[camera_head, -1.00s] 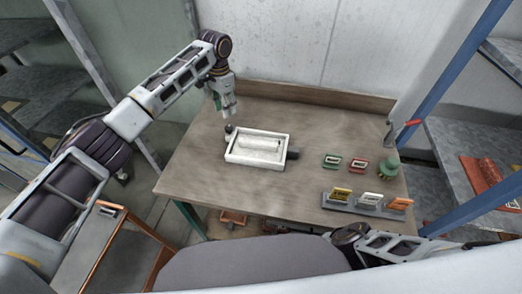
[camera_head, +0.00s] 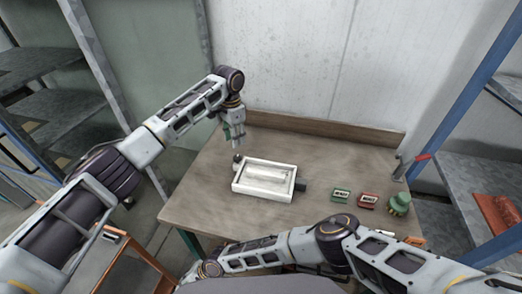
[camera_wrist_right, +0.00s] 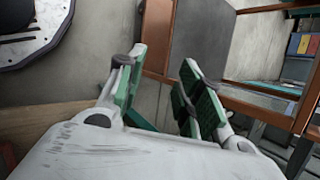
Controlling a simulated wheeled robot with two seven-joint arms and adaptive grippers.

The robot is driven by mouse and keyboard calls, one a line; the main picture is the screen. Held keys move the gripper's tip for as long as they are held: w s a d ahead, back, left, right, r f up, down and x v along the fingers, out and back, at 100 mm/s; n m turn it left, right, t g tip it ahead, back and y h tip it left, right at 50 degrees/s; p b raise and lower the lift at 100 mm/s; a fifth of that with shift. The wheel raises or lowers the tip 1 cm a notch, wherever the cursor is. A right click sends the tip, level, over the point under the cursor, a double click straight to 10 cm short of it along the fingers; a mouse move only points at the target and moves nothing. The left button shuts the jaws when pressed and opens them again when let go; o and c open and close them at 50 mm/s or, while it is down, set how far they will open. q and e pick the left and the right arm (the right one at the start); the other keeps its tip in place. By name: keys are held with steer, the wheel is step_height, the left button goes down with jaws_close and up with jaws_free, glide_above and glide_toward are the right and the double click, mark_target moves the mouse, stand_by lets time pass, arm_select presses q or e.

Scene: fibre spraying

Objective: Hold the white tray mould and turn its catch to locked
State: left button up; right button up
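The white tray mould (camera_head: 264,195) lies on the table, a shallow rectangular frame with a raised form inside. A dark round knob (camera_head: 237,158) stands at its back left corner, and a dark block (camera_head: 301,185) is at its right side. Which of these is the catch, and how it is set, I cannot tell. My left gripper (camera_head: 237,143) points down just above the knob; its fingers are too small to read. My right gripper (camera_wrist_right: 158,95) is open and empty in the right wrist view, away from the mould. In the head view its arm crosses the table's front edge.
A green label block (camera_head: 341,195), a red label block (camera_head: 368,200) and a green knobbed object (camera_head: 399,204) stand on the table (camera_head: 200,205) to the right. A red-handled tool (camera_head: 418,159) is at the right edge. The table's back middle is clear.

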steer(key=w+r+n+t+h, duration=0.2)
steer(key=w+r+n+t, duration=0.3)
steer(key=r, duration=0.8)
steer(key=w+r+n+t+h, duration=0.1)
steer(key=w+r+n, duration=0.1)
steer(key=w+r, duration=0.85)
steer(key=w+d+r+m+t+h, duration=0.4)
steer(key=w+d+r+t+h, duration=0.15)
steer(key=w+d+r, duration=0.8)
steer(key=w+d+r+m+h, duration=0.3)
steer(key=d+r, duration=0.3)
steer(key=d, duration=0.4)
steer(key=w+d+r+m+h, duration=0.25)
steer(key=d+r, duration=0.35)
steer(key=d, duration=0.5)
steer(key=w+a+f+n+g+y, duration=0.1)
steer(key=f+n+g, duration=0.4)
steer(key=n, duration=0.5)
steer(key=w+a+f+n+g+y, duration=0.1)
steer(key=w+f+n+g+y, duration=0.2)
steer(key=n, duration=0.8)
steer(key=shift+w+a+f+g+y, duration=0.25)
steer(key=shift+w+f+g+y, duration=0.15)
steer(key=shift+f+g+y, duration=0.65)
